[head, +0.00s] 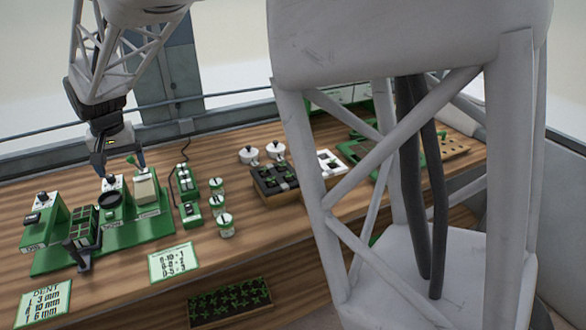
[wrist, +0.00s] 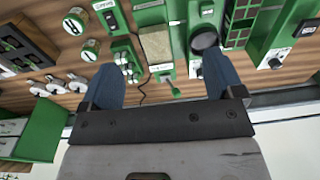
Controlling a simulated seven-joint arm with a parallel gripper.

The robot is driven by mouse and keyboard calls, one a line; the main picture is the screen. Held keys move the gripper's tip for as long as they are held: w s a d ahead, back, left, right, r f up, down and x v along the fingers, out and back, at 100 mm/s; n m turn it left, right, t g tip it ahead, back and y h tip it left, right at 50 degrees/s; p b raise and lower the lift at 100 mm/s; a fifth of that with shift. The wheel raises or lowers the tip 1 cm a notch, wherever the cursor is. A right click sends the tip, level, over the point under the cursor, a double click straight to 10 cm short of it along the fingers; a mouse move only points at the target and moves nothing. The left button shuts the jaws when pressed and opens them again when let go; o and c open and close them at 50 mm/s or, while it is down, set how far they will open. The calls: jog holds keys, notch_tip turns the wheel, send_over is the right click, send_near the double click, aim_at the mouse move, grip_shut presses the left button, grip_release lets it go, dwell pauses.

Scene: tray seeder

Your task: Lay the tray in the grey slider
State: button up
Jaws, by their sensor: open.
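A dark tray with square cells (head: 275,181) lies on the wooden bench right of the small jars; part of it also shows at the left edge of the wrist view (wrist: 27,42). The green seeder (head: 155,232) stands at the bench's left. A dark gridded frame with green cells (head: 85,222) sits on it, also in the wrist view (wrist: 241,22). I cannot make out for sure which part is the grey slider. My gripper (head: 120,163) is open and empty above the seeder's back, near its black round cup (head: 110,198) and beige block (head: 146,190). Its blue fingers (wrist: 160,80) stand wide apart.
White pots (head: 262,153) stand behind the tray. Written cards (head: 173,262) lie along the front. My arm hides part of the bench's right half.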

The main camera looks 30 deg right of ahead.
jog(key=s+d+r+t, duration=0.1)
jog(key=s+d+r, duration=0.1)
jog(key=s+d, duration=1)
jog(key=s+d+r, duration=0.2)
jog(key=s+d, duration=0.9)
jog(key=s, duration=0.2)
jog(key=s+d+f, duration=0.1)
jog(key=s+d, duration=0.1)
jog(key=s, duration=0.3)
jog(key=s+d+f, duration=0.2)
jog(key=s, duration=0.4)
jog(key=shift+s+f+t, duration=0.3)
jog(key=shift+t, duration=0.1)
